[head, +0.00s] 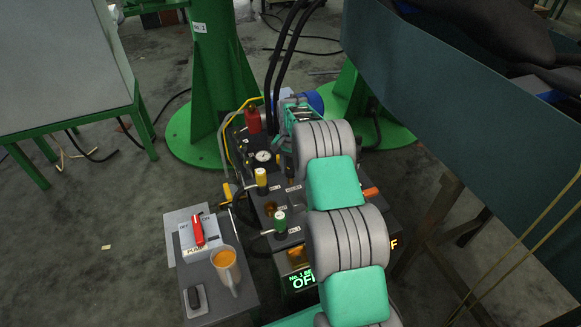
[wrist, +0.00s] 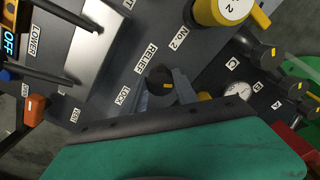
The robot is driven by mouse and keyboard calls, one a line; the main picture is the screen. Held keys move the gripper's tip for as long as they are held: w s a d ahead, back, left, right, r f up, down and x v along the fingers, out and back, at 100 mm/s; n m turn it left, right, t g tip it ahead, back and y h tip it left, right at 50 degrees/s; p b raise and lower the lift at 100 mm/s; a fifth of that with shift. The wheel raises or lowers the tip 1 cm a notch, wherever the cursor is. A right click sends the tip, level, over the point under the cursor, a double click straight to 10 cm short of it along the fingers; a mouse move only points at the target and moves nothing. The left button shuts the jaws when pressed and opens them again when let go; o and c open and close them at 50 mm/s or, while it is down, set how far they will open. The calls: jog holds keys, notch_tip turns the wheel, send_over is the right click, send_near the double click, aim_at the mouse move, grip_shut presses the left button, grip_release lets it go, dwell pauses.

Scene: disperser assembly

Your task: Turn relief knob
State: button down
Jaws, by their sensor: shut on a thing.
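The relief knob (wrist: 158,79) is a black round knob with a small yellow-orange mark, beside the RELIEF label (wrist: 146,55) on the dark panel in the wrist view. The LOCK label (wrist: 123,97) is to its left. My gripper (wrist: 163,89) is at the knob, with a grey finger showing along its right side. It is shut on the knob. My gripper's green and dark body covers the lower part of that view and hides the knob's near side. In the head view my arm hides the knob.
A yellow knob marked No. 2 (wrist: 222,8), a pressure gauge (wrist: 238,90) and several black knobs with yellow marks lie close to the right. Black levers (wrist: 62,80) stand to the left. In the head view, black hoses (head: 277,65) rise behind the machine.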

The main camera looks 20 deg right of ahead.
aim_at(290, 170)
jog(key=c, duration=1)
grip_release()
jog(key=shift+o, duration=0.2)
jog(key=shift+r, duration=0.15)
notch_tip(290, 170, up, 8)
jog(key=shift+f+p, duration=0.2)
jog(key=shift+p, duration=1.05)
